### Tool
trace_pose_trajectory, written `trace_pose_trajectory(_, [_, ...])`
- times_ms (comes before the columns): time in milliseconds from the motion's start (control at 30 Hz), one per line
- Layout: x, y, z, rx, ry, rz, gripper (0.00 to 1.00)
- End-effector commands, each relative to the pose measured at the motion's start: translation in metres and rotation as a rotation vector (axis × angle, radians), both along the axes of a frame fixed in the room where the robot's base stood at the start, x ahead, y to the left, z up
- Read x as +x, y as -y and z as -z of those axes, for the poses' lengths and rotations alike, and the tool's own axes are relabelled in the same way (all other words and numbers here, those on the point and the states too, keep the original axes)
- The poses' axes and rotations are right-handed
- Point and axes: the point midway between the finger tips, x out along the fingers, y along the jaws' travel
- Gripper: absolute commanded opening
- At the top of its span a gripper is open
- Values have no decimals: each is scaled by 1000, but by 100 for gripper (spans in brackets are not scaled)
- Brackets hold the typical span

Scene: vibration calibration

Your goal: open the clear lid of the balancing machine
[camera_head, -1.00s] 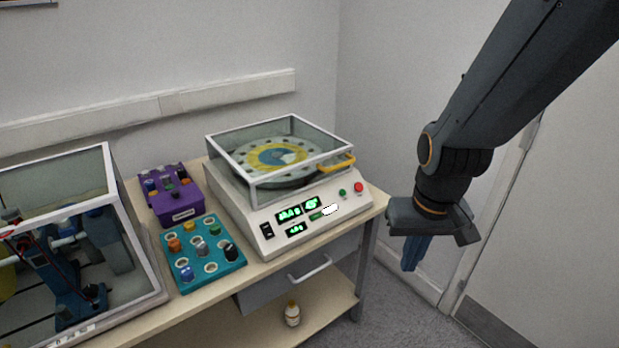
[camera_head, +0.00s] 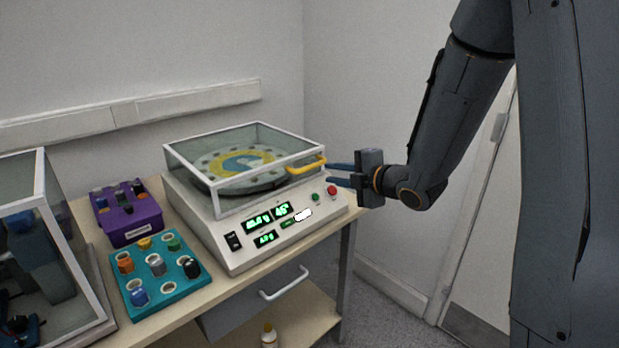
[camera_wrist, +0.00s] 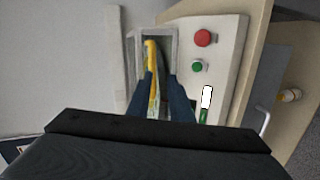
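The balancing machine (camera_head: 215,245) is a white box on the bench with lit green displays. Its clear lid (camera_head: 200,150), framed in white, is down over the round turntable (camera_head: 240,168). The lid has a yellow handle (camera_head: 306,165) at its right front. My gripper (camera_head: 333,174) is at the machine's right side, pointing left, with its two dark blue fingers apart and the tips close to the handle. In the wrist view, the yellow handle (camera_wrist: 150,58) lies ahead of and between the open fingers (camera_wrist: 166,82). I cannot tell whether they touch it.
A red button (camera_head: 332,190) and a green button (camera_head: 315,197) sit on the panel just below my fingers. A purple box (camera_head: 125,212) and a teal tray of knobs (camera_head: 160,280) stand left of the machine. A wall is behind; a door is at the right.

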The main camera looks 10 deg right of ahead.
Motion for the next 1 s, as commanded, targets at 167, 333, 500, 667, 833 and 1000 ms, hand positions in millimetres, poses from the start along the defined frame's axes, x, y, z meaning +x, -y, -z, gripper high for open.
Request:
trace_pose_trajectory(167, [2,-13,-3,-34,123,-111,19])
trace_pose_trajectory(333, [12,-23,-3,-36,138,-126,19])
trace_pose_trajectory(500, [32,-38,2,-37,137,-126,19])
trace_pose_trajectory(667, [50,-51,7,-36,135,-124,19])
trace_pose_trajectory(833, [61,-58,10,-36,135,-122,19])
trace_pose_trajectory(1000, [63,-59,11,-36,135,-121,19])
